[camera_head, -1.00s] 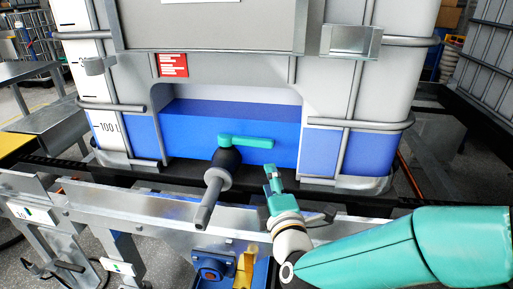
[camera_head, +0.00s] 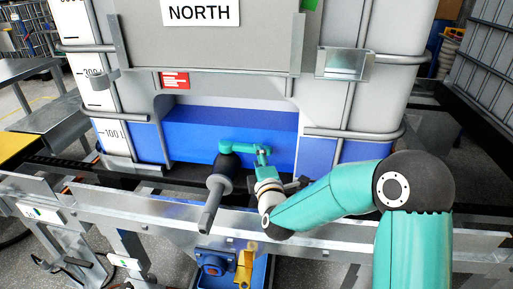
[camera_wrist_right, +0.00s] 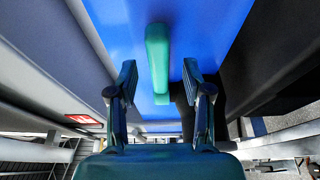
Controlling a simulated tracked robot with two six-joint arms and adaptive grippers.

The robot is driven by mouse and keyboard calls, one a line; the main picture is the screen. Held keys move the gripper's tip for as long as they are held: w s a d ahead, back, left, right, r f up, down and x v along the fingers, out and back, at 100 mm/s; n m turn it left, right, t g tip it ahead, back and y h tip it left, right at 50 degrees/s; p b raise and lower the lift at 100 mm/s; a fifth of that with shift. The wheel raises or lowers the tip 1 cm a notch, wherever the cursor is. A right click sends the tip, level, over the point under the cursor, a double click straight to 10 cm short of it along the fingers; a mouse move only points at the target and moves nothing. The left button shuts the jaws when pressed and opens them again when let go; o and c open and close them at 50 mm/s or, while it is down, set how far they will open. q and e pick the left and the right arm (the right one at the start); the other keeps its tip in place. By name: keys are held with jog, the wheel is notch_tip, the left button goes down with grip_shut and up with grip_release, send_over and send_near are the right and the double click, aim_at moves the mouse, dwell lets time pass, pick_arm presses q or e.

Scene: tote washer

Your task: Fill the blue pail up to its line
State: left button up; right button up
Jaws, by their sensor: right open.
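The large white tank (camera_head: 390,60) holds blue liquid that shows through its wall. A black valve (camera_head: 229,163) with a teal lever handle (camera_head: 238,148) sits at its front, with a grey spout (camera_head: 210,212) pointing down. The handle lies crosswise, pointing right. My right gripper (camera_head: 263,156) is at the handle's right end. In the right wrist view the handle (camera_wrist_right: 157,60) shows between the open fingers of the right gripper (camera_wrist_right: 160,78); contact cannot be told. Something blue, perhaps the pail (camera_head: 260,270), shows low below the spout, partly hidden. My left gripper is out of view.
A metal rail (camera_head: 330,225) runs across in front of the tank. A blue fitting (camera_head: 213,264) and a yellow bracket (camera_head: 245,266) sit below the spout. A metal table (camera_head: 45,115) stands at the left.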

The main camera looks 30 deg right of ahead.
jog(key=shift+x, duration=2.1)
jog(key=shift+c, duration=0.2)
grip_shut()
jog(key=shift+f, duration=0.1)
